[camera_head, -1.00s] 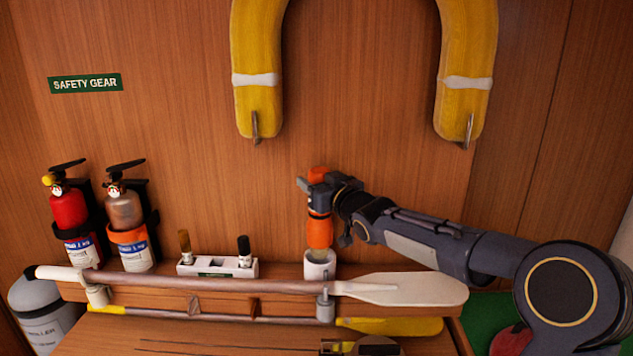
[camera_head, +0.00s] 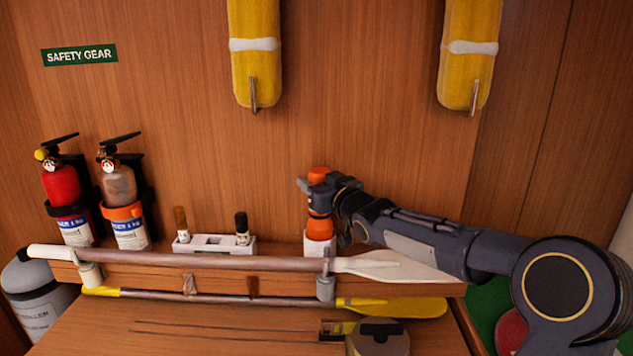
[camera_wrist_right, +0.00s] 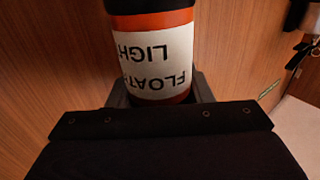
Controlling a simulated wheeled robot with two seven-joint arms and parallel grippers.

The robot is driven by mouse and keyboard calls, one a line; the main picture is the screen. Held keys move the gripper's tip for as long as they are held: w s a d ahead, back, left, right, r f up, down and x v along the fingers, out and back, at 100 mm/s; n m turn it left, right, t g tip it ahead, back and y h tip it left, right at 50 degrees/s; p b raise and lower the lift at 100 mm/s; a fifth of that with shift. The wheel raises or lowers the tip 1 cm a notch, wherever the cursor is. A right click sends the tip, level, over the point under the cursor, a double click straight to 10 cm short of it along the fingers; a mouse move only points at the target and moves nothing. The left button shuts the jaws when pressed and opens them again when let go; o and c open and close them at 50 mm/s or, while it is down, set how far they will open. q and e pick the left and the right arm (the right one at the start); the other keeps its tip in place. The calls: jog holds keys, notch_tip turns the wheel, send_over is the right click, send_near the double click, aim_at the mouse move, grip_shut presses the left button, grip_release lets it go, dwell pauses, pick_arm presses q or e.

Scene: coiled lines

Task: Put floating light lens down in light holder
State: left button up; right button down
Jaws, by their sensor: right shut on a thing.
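The floating light (camera_head: 319,228) is orange with a dark band and stands upright at the white light holder (camera_head: 320,249) on the shelf. Its lower end is down in the holder's mouth, and the lens is hidden there. My right gripper (camera_head: 318,198) is shut around the light's upper part, coming from the right. In the right wrist view the light (camera_wrist_right: 152,55) is between the fingers, its white label lettering upside down. My left gripper is in no view.
A white rack (camera_head: 212,244) with two small upright items stands left of the holder. A paddle (camera_head: 200,260) runs along the shelf front, close before the holder. Two extinguishers (camera_head: 122,212) hang further left.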

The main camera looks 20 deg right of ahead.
jog(key=shift+f, duration=0.1)
jog(key=c, duration=0.6)
grip_release()
jog(key=shift+s+f, duration=0.15)
jog(key=shift+s, duration=0.1)
jog(key=s, duration=0.5)
jog(key=s+d, duration=0.1)
jog(key=s, duration=0.1)
jog(key=shift+s, duration=0.2)
jog(key=shift+a, duration=0.1)
jog(key=s+a+f+m+g, duration=0.1)
jog(key=s+a+f+g, duration=0.2)
jog(key=s+f, duration=0.3)
jog(key=s+a+f+m+g+y, duration=0.1)
jog(key=s+a+f+g, duration=0.3)
jog(key=s, duration=1.2)
jog(key=s+a+f+m+g, duration=0.1)
jog(key=s+a+f+g, duration=0.2)
jog(key=s+f, duration=0.6)
jog(key=shift+s+a+f+g+y, duration=0.15)
jog(key=shift+s+f+g, duration=0.05)
jog(key=shift+s+g, duration=0.4)
jog(key=shift+s+a+f+g+y, duration=0.15)
jog(key=shift+s+f+g, duration=0.05)
jog(key=shift+s+g, duration=0.4)
